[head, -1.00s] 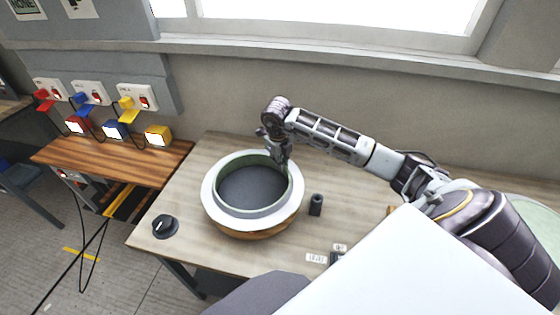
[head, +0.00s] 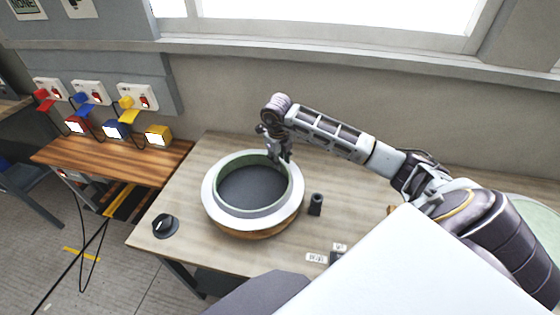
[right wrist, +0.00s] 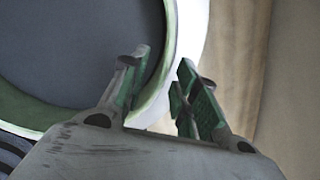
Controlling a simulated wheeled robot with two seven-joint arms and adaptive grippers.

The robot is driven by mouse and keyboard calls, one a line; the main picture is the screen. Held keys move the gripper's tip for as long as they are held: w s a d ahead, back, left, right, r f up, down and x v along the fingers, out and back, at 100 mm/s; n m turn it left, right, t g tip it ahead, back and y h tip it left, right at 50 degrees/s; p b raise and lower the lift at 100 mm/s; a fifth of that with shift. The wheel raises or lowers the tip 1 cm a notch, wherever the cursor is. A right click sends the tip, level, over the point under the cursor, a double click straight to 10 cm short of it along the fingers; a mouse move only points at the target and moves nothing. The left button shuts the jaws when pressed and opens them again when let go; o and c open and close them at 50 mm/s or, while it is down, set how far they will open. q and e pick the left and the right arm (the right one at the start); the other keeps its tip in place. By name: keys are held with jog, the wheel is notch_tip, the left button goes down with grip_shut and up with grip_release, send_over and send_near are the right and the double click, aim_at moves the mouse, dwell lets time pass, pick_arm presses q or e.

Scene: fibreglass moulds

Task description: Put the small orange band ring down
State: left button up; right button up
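I cannot make out a small orange band ring in either view. My right gripper (head: 285,156) is at the back right rim of a round mould (head: 210,197) with a white flange and a green inner wall. In the right wrist view its two green-padded fingers (right wrist: 164,64) stand apart with nothing seen between them but the mould's pale rim (right wrist: 187,45) beyond. Whether the fingers touch the rim is unclear. A small orange-brown bit (head: 391,210) shows at the edge of a white panel, mostly hidden; I cannot tell what it is. My left gripper is out of view.
The mould stands on a wooden table (head: 195,165). A dark cylinder (head: 316,204) stands right of it and a black dial (head: 165,226) lies at the left corner. Small white labels (head: 316,258) lie in front. A side bench (head: 110,162) holds coloured boxes. The wall is close behind.

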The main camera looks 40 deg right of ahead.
notch_tip(320, 180, up, 11)
jog(key=s+a, duration=0.1)
jog(key=shift+s+a+b, duration=0.15)
jog(key=shift+b, duration=0.15)
